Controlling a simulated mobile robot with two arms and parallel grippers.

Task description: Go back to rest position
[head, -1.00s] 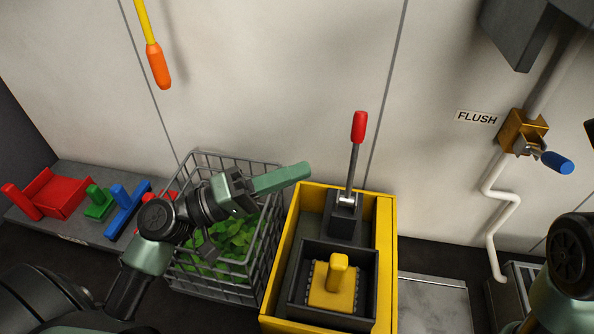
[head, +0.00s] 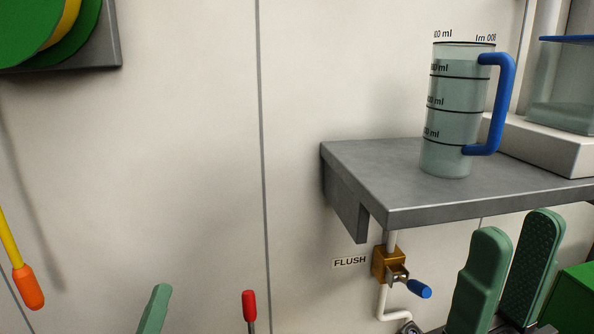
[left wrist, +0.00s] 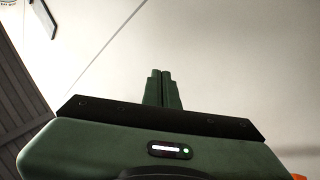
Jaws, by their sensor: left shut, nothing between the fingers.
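My left gripper (head: 156,308) shows in the head view only as a green fingertip at the bottom edge, left of centre, in front of the bare wall. In the left wrist view my left gripper (left wrist: 162,75) has its two green fingers together, with nothing between them. My right gripper (head: 516,232) stands at the lower right of the head view, below the grey shelf (head: 400,192). Its two green fingers point up and are apart, with nothing seen between them.
A measuring jug (head: 455,120) with a blue handle stands on the shelf. Below are a blue-tipped valve (head: 419,289) and the FLUSH label (head: 350,261). A red lever knob (head: 249,305) and an orange-ended yellow pull (head: 28,287) show low. The wall between is clear.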

